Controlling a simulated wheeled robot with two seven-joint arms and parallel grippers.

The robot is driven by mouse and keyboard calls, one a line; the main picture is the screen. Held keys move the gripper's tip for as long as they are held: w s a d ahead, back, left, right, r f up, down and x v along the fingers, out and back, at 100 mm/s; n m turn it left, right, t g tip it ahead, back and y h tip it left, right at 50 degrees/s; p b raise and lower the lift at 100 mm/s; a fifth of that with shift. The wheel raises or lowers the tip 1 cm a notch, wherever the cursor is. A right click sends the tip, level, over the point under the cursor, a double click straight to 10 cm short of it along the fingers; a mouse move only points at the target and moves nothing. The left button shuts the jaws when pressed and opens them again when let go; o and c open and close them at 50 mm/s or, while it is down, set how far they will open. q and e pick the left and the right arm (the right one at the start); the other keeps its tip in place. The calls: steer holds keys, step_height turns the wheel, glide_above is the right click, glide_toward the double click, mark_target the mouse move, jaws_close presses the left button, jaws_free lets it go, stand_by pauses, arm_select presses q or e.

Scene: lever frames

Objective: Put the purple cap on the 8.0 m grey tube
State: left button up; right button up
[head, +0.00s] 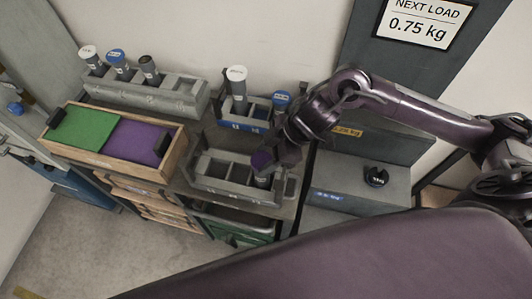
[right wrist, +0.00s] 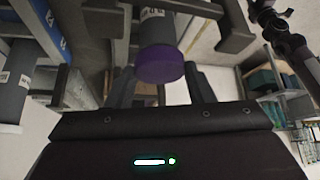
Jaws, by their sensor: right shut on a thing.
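The purple cap (head: 262,160) is at the front right of a grey compartment rack, by my right gripper (head: 279,158). A grey tube (head: 263,181) with a white label stands in the rack just below it. In the right wrist view the purple cap (right wrist: 160,66) lies between the fingers of my right gripper (right wrist: 160,88), which is shut on it. A grey tube (right wrist: 157,27) runs on from the cap in line and seems to touch it. Its label is too small to read surely, and how far the cap sits over the tube end is hidden. My left gripper is not in view.
A tall white-capped tube (head: 237,88) and a blue cap (head: 281,99) are behind the rack (head: 215,187). Several capped tubes stand in a long grey block (head: 150,92). A wooden box (head: 165,172) has green and purple pads. A black knobbed weight (head: 375,177) sits at right.

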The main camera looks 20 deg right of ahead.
steer(key=shift+f+p, duration=0.1)
steer(key=shift+p, duration=0.35)
stand_by(1.1)
steer(key=shift+f, duration=0.4)
stand_by(0.8)
steer(key=o, duration=1)
steer(key=shift+r, duration=0.1)
steer(key=b+v, duration=0.1)
steer(key=v, duration=0.6)
steer(key=shift+d+r, duration=0.2)
steer(key=shift+r, duration=0.05)
